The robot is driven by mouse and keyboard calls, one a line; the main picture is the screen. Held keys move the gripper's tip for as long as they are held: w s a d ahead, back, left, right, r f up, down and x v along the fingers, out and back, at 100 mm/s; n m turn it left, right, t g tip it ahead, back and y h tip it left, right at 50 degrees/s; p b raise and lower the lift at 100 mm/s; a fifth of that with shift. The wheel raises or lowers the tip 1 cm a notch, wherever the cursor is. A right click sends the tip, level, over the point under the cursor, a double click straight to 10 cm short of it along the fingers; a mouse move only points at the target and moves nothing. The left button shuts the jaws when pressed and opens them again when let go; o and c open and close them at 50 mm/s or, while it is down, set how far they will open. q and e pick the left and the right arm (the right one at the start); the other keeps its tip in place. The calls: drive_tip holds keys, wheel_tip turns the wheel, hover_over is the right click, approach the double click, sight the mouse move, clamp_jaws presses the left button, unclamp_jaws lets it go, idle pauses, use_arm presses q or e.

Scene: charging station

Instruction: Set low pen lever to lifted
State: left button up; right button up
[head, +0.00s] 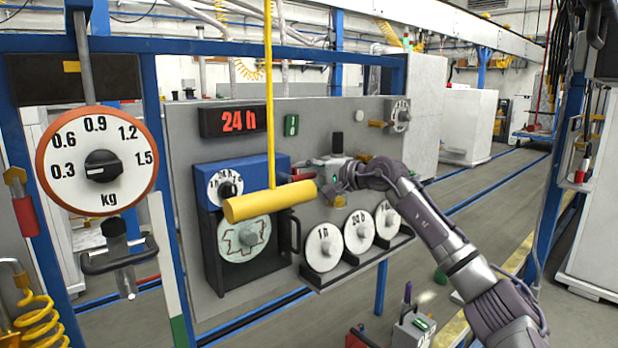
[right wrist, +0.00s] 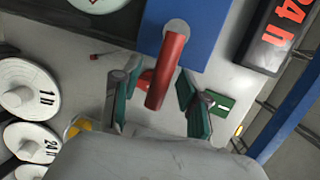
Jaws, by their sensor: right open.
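A red lever (right wrist: 168,75) sticks out from a round grey pivot on the blue housing (right wrist: 205,30) in the right wrist view. It is the only large lever there, and no label on it is readable. My right gripper (right wrist: 155,108) is open, with its green-padded fingers on either side of the lever's free end in the picture; I see no clear contact. In the head view my right gripper (head: 333,177) is at the right side of the blue housing (head: 262,165), above a recorder with a round chart (head: 240,247). A bit of red shows beside it. My left gripper is not in view.
A yellow cylinder (head: 268,201) hangs on a yellow rope in front of the recorder. Discs marked 1 h (head: 323,248) and 24 h (head: 359,232) stand on a rack below my right arm. A 24 h display (head: 233,121) is above; a kg dial (head: 97,160) hangs left.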

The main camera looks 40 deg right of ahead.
drive_tip(key=v, duration=1.2)
idle(0.3)
